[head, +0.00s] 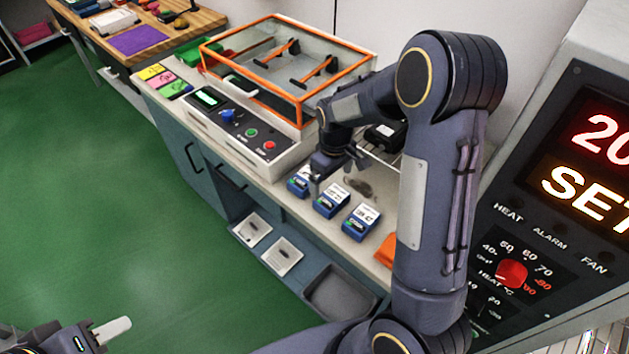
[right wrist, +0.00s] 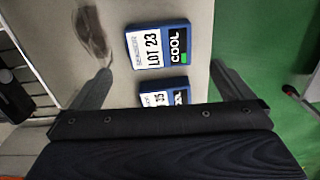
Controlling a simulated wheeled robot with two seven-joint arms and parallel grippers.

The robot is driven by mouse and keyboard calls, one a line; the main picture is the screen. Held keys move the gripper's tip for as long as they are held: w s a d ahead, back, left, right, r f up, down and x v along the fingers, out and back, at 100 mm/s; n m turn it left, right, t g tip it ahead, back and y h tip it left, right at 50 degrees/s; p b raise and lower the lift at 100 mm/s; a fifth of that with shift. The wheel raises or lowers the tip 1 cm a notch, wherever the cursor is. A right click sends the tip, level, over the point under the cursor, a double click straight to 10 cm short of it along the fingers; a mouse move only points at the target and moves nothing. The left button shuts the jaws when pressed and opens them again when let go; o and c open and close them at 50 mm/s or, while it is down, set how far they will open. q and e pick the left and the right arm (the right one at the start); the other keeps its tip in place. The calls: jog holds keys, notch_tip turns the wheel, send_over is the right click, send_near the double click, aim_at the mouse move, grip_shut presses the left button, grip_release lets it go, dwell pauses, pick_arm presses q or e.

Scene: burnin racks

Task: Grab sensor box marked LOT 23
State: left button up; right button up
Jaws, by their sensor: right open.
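The blue sensor box marked LOT 23 (right wrist: 158,46) lies label up on the counter in the right wrist view, with COOL and a green mark on its edge. A second blue box (right wrist: 165,98) lies below it, partly hidden by my gripper. In the head view, LOT 23 appears to be the middle box (head: 332,200) of three in a row; the labels are too small to read surely. My right gripper (head: 335,170) is open and empty above the row's far end, partly covering the far box (head: 298,183). My left gripper (head: 100,335) shows partly at bottom left, away from the counter.
A third blue box (head: 361,222) stands at the near end. A dark stain (head: 358,186) marks the counter behind the row. A control panel (head: 238,122) and an orange-framed clear case (head: 290,65) stand further back. A dark tray (head: 338,293) sits below the counter edge.

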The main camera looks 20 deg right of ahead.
aim_at(332, 197)
jog(key=shift+w+f, duration=0.25)
jog(key=shift+f, duration=1)
jog(key=f, duration=0.2)
jog(key=s+f+p, duration=0.1)
jog(key=f, duration=0.1)
jog(key=shift+d+f, duration=0.1)
jog(key=shift+f, duration=0.65)
jog(key=c, duration=1)
jog(key=shift+r, duration=0.1)
